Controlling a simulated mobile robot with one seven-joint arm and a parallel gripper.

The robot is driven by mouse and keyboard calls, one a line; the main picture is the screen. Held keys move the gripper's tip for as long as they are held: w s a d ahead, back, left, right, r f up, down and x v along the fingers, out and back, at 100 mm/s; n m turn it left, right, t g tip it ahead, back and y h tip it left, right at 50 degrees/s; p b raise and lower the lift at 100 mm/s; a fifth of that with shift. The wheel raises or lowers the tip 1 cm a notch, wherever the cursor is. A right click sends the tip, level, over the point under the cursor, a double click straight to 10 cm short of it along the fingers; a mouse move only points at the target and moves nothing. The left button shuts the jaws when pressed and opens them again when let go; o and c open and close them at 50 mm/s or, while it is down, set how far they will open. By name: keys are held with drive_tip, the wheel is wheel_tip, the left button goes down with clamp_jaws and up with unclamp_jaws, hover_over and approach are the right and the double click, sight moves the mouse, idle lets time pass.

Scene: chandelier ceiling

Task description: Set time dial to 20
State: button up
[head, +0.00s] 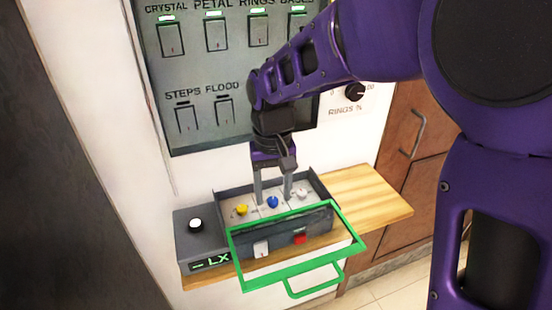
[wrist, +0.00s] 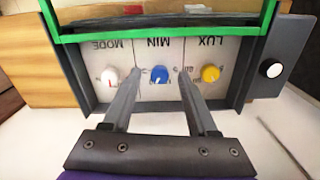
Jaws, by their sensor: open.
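The blue dial (head: 272,202), under the label MIN, sits in the middle of a control box; it also shows in the wrist view (wrist: 160,74), where the labels are upside down. A yellow dial (wrist: 210,73), labelled LUX, and a white dial (wrist: 109,77), labelled MODE, flank it. My gripper (head: 273,196) is open, its fingers (wrist: 160,86) pointing down at the panel on either side of the blue dial. Gaps show between the fingers and the dial, and nothing is held. I cannot read the dial's setting.
A green-framed cover with a handle (head: 316,283) stands open at the box's front. A grey unit (head: 200,238) with a white knob and LX display is at left. The wooden shelf (head: 365,195) is bare at right. A wall switch panel (head: 185,65) rises behind.

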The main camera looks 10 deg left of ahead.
sight(273, 201)
wheel_tip(273, 201, up, 17)
drive_tip(key=p, duration=0.2)
idle(0.3)
